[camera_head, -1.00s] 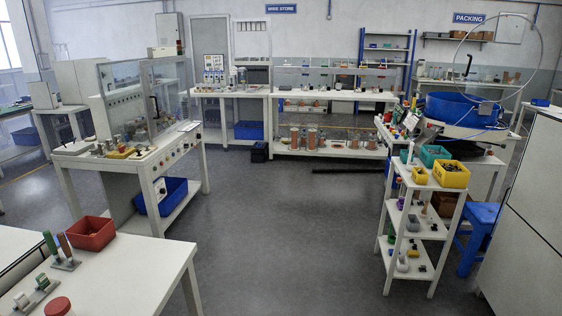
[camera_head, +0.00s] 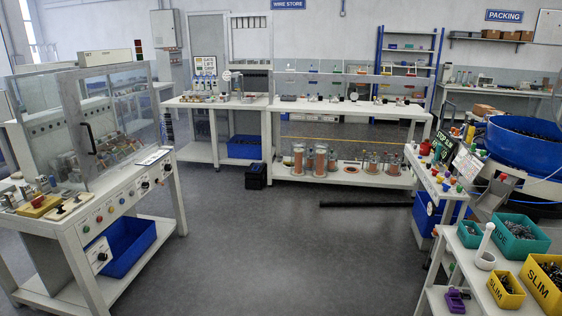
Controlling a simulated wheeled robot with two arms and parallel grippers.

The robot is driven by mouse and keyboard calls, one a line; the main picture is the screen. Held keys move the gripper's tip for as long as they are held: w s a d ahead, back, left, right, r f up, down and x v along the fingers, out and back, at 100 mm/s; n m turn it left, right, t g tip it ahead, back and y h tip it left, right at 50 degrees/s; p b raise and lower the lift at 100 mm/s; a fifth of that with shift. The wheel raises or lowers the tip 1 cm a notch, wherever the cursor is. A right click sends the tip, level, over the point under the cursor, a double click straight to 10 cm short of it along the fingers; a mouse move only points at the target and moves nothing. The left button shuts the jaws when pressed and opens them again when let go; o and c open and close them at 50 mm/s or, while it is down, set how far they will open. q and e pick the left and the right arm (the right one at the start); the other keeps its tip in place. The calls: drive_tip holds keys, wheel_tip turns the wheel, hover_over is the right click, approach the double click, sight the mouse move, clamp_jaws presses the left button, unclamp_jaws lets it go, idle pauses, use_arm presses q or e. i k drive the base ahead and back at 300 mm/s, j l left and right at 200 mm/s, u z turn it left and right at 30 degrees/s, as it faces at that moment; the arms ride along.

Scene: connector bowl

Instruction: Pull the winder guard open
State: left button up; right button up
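A clear guard (camera_head: 100,115) with a black vertical handle (camera_head: 88,138) stands upright on a white bench machine (camera_head: 130,195) at the left. No label readable here names it as the winder. The guard panel looks closed, with small coloured parts visible behind it. The bench front has several coloured buttons and knobs. Neither of my grippers is in view, and nothing touches the handle.
Grey floor lies clear in the middle. A blue bin (camera_head: 127,247) sits on the machine's lower shelf. At the right stand a white shelf with yellow bins (camera_head: 545,287) and a large blue bowl (camera_head: 525,150). A black bar (camera_head: 366,204) lies on the floor.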

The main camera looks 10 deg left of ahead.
sight(69, 83)
drive_tip(key=i+u, duration=0.2)
drive_tip(key=i, duration=0.3)
drive_tip(key=i+l+u, duration=0.15)
drive_tip(key=i, duration=0.35)
drive_tip(key=i+l+u, duration=0.2)
drive_tip(key=i, duration=0.3)
drive_tip(key=i+j+u, duration=0.1)
drive_tip(key=i+u, duration=0.15)
drive_tip(key=u, duration=0.15)
drive_tip(key=i+u, duration=0.55)
drive_tip(key=u, duration=0.2)
